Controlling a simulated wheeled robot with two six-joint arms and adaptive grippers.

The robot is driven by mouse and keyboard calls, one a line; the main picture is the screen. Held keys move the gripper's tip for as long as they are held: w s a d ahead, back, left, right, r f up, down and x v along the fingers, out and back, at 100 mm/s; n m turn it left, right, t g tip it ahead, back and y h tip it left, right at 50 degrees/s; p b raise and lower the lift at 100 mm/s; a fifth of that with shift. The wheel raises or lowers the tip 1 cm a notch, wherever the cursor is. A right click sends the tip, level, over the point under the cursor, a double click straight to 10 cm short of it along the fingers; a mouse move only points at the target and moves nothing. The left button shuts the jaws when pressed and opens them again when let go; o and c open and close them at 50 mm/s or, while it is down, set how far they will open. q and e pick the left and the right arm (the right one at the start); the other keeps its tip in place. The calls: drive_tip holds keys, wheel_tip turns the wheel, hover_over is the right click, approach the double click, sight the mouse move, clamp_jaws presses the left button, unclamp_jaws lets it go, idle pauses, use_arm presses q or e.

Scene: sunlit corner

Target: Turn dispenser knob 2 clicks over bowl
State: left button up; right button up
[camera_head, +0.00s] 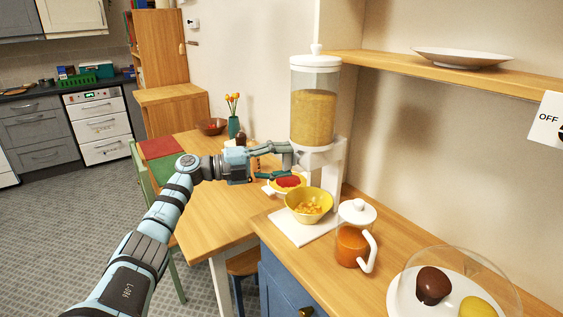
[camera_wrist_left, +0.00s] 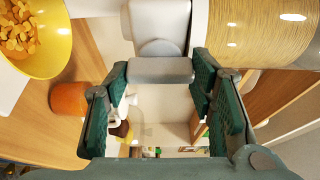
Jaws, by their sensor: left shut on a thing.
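The dispenser (camera_head: 313,118) is a clear cylinder of golden grain with a white lid, on a white stand. My left gripper (camera_head: 289,161) is at the spout below the cylinder. In the left wrist view the grey dispenser knob (camera_wrist_left: 161,70) lies between its green finger pads, and the gripper is shut on it. The yellow bowl (camera_head: 318,194) stands below and in front of the dispenser, with orange-yellow flakes inside. The bowl also shows in the left wrist view (camera_wrist_left: 62,52). My right gripper is not in view.
The bowl stands on a white board (camera_head: 285,226). A glass jug of orange liquid (camera_head: 352,246) is close to its right. A clear dome (camera_head: 470,265) covers a plate at the front right. A plate with red food (camera_head: 287,182) is behind the bowl. A shelf (camera_head: 450,75) runs above.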

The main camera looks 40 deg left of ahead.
use_arm(q)
drive_tip(key=o, duration=1.2)
drive_tip(key=shift+f, duration=0.1)
drive_tip(key=shift+c, duration=0.2)
drive_tip(key=v, duration=1.2)
